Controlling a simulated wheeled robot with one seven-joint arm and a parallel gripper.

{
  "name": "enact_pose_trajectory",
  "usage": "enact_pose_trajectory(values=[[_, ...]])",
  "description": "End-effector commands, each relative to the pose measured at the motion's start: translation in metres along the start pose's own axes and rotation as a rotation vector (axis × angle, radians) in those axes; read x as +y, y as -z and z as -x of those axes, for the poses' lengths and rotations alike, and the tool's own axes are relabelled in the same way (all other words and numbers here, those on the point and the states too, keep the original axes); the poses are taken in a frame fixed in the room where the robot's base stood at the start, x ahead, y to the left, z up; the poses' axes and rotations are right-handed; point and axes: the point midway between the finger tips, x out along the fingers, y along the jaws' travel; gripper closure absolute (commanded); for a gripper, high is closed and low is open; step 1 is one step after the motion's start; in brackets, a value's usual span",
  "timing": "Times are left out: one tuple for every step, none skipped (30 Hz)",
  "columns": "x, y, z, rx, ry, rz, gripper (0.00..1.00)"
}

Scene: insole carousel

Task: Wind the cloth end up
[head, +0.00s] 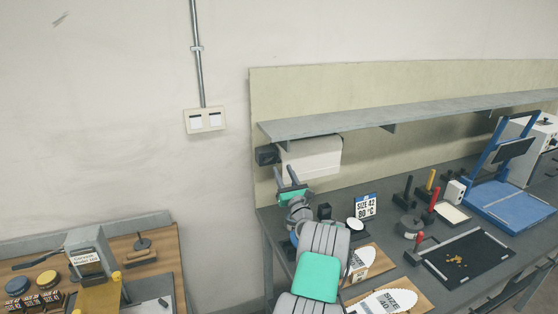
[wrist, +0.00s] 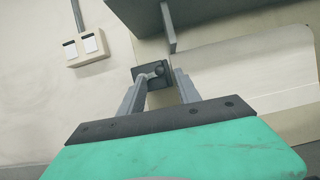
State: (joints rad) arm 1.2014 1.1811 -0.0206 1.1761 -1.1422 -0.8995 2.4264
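A pale cloth roll (head: 312,158) hangs under the left end of the grey shelf. Its cloth also shows at the right of the wrist view (wrist: 255,75). A dark box (head: 267,155) sits at the roll's left end. In the wrist view the dark box (wrist: 150,88) carries a small grey crank with a round knob (wrist: 158,69). My gripper (head: 286,174) is below the box and roll, fingers pointing up. In the wrist view its fingers (wrist: 158,88) stand apart, with the box and knob showing between them. I cannot tell whether they touch the knob.
The grey shelf (head: 390,115) runs above the bench, with a bracket (wrist: 168,28) close by the roll. A size sign (head: 366,206), insole boards (head: 388,302) and a blue stand (head: 510,205) occupy the dark bench. A wall switch plate (head: 205,120) is to the left.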

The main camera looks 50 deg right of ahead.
Motion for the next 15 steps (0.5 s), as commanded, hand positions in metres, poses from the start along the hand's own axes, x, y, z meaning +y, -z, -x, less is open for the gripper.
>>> enact_pose_trajectory(values=[[0.001, -0.004, -0.012, 0.0, -0.002, 0.002, 0.6], [0.001, -0.004, -0.018, 0.0, -0.002, 0.003, 0.6], [0.001, -0.004, -0.025, 0.0, -0.001, 0.003, 0.6], [0.0, -0.003, -0.03, 0.0, -0.001, 0.003, 0.6], [0.0, -0.002, -0.034, 0.001, 0.0, 0.004, 0.6], [0.0, -0.002, -0.039, 0.001, 0.0, 0.004, 0.6], [0.0, -0.001, -0.042, 0.002, 0.0, 0.003, 0.6], [0.0, -0.001, -0.044, 0.002, 0.0, 0.004, 0.6], [-0.001, -0.001, -0.046, 0.002, 0.001, 0.004, 0.6], [-0.001, -0.001, -0.047, 0.003, 0.001, 0.003, 0.6], [-0.001, 0.0, -0.047, 0.003, 0.002, 0.003, 0.6], [-0.001, 0.0, -0.047, 0.003, 0.002, 0.003, 0.6], [-0.001, 0.001, -0.047, 0.003, 0.002, 0.003, 0.6], [-0.001, 0.0, -0.047, 0.003, 0.002, 0.003, 0.6], [-0.001, 0.0, -0.047, 0.003, 0.002, 0.003, 0.6]])
